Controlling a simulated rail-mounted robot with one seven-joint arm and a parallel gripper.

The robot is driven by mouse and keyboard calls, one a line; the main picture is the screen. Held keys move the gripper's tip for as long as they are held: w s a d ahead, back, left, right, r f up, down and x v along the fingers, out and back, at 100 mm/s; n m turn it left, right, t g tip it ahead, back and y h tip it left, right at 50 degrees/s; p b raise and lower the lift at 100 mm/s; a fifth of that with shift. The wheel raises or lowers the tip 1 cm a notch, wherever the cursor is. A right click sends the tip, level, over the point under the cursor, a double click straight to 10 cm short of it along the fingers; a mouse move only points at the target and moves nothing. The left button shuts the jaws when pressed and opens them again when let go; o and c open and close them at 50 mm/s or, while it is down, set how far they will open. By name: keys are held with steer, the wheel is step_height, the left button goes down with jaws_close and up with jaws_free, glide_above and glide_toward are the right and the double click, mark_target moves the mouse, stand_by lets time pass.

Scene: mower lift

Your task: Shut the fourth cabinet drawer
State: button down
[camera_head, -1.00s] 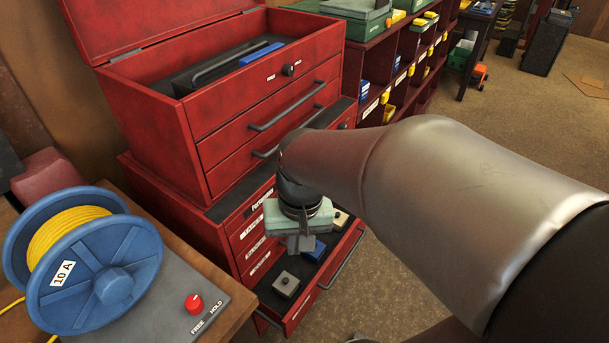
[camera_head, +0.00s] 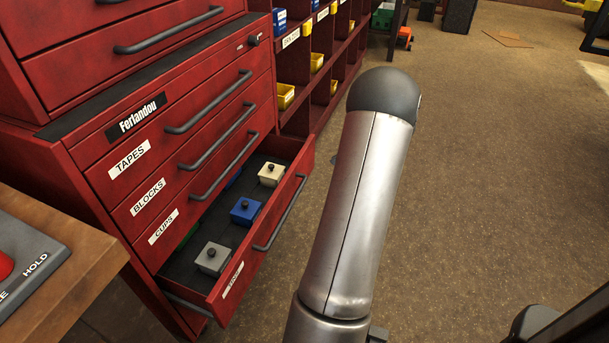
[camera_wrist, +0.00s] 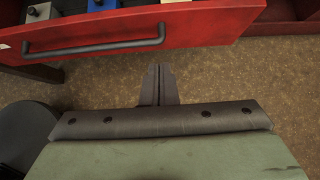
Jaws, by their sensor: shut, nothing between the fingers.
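The red cabinet (camera_head: 82,152) stands at the left in the head view. Its fourth drawer (camera_head: 262,262), below the ones labelled TAPES, BLOCKS and CUPS, is pulled out. It holds a grey block (camera_head: 212,259), a blue block (camera_head: 246,211) and a white block (camera_head: 271,174), each with a dark knob. In the wrist view, the open drawer's front (camera_wrist: 200,32) and dark bar handle (camera_wrist: 95,47) cross the top. My gripper (camera_wrist: 159,72) is shut and empty, in front of the drawer and apart from it. The head view does not show my gripper's fingers.
A red shelf (camera_head: 335,60) with yellow and blue bins stands beyond the cabinet. A wooden bench (camera_head: 70,270) with a control box (camera_head: 30,245) is at the lower left. The brown floor (camera_head: 470,180) right of the drawer is largely clear.

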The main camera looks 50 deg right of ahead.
steer(key=b+x, duration=0.1)
steer(key=x, duration=0.3)
steer(key=r+b+x, duration=0.1)
steer(key=b+x, duration=0.1)
steer(key=x, duration=0.2)
steer(key=w+b+x, duration=0.1)
steer(key=x, duration=0.3)
steer(key=shift+w+a+r+b, duration=0.15)
steer(key=shift+a+b, duration=0.05)
steer(key=shift+b, duration=0.1)
steer(key=shift+w+a+r, duration=0.1)
steer(key=shift+w+a, duration=0.05)
steer(key=shift+w, duration=0.35)
